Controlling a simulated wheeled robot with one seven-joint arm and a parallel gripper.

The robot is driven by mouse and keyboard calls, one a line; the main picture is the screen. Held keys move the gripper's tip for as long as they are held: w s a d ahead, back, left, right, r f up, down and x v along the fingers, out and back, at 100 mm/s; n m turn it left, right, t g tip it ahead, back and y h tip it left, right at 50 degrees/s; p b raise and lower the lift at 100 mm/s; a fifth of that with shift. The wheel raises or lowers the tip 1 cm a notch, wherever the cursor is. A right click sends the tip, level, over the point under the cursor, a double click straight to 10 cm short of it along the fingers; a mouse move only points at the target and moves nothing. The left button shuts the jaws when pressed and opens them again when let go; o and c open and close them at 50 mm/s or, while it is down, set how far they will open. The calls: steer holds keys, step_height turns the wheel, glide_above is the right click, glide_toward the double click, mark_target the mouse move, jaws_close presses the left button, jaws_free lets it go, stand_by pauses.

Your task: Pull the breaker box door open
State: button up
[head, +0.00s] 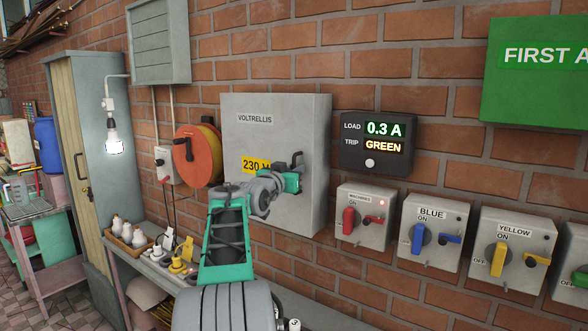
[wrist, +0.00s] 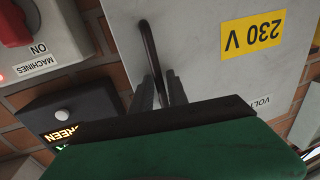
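The grey breaker box (head: 285,120), marked VOLTRELLIS and 230 V, hangs on the brick wall, its door closed. Its front also shows upside down in the wrist view (wrist: 210,50). A black bar handle (wrist: 148,45) stands out at the door's right side in the head view. My gripper (wrist: 161,78) is at this handle, with a narrow gap between its grey fingers. The handle runs down between them, and they appear shut on it. The exact contact is partly hidden by the green gripper body. In the head view my arm covers the lower middle of the door.
A black load display (head: 377,145) reading 0.3 A and GREEN is right of the box. Below it are several switch boxes, including the blue one (head: 433,232). An orange reel (head: 198,155) hangs left of the box. A bench with bulbs (head: 127,232) stands below left.

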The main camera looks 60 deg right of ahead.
steer(key=shift+c, duration=0.2)
jaws_close()
stand_by(1.1)
